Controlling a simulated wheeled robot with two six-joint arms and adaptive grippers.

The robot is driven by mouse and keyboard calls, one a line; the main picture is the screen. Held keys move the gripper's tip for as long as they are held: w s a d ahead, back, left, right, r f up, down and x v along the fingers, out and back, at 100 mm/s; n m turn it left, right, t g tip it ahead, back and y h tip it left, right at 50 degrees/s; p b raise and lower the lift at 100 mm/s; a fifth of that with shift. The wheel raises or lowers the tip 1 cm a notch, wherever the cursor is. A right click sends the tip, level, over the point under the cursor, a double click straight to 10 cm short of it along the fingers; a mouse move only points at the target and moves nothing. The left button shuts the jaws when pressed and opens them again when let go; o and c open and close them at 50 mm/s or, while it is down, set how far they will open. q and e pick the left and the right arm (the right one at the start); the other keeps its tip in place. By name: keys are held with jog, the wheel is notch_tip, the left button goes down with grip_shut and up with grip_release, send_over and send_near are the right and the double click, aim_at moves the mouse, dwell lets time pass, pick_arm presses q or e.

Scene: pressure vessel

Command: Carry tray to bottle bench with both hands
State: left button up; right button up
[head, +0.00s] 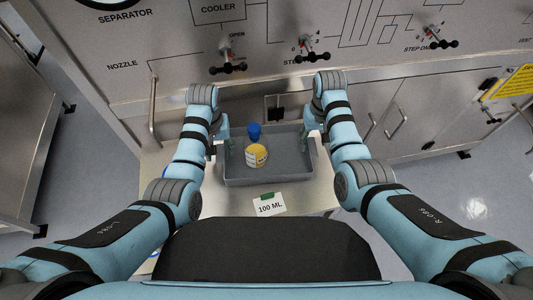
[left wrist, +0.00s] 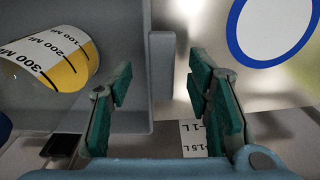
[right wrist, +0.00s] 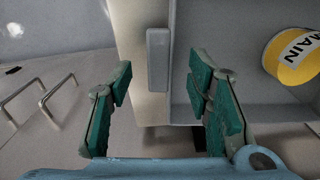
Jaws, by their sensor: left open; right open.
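A grey rectangular tray (head: 234,176) sits on a light bench in the head view. A yellow container (head: 257,155) with a white label is in the tray, with a blue round part (head: 254,131) near it; I cannot tell if they are joined. My left gripper (head: 221,137) is open at the tray's left side. In the left wrist view, the tray's side handle (left wrist: 161,75) shows between the spread fingers. My right gripper (head: 313,137) is open at the right side. In the right wrist view, the handle (right wrist: 157,60) shows between its spread fingers. Contact is not visible.
A metal panel (head: 175,50) with valve levers (head: 228,68) stands close behind. A metal cabinet (head: 30,120) is at the left. Open floor (head: 480,185) shows at the right.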

aim_at(312, 146)
pick_arm(q)
notch_tip(312, 146, down, 2)
jog(key=shift+s, duration=0.15)
pick_arm(e)
notch_tip(312, 146, down, 4)
jog(key=shift+s+r, duration=0.1)
jog(key=shift+s, duration=0.05)
pick_arm(q)
jog(key=shift+f, duration=0.25)
pick_arm(e)
jog(key=shift+f, duration=0.5)
pick_arm(q)
jog(key=shift+c, duration=0.3)
pick_arm(e)
jog(key=shift+r, duration=0.1)
jog(key=shift+c, duration=0.3)
pick_arm(q)
grip_shut()
pick_arm(e)
grip_shut()
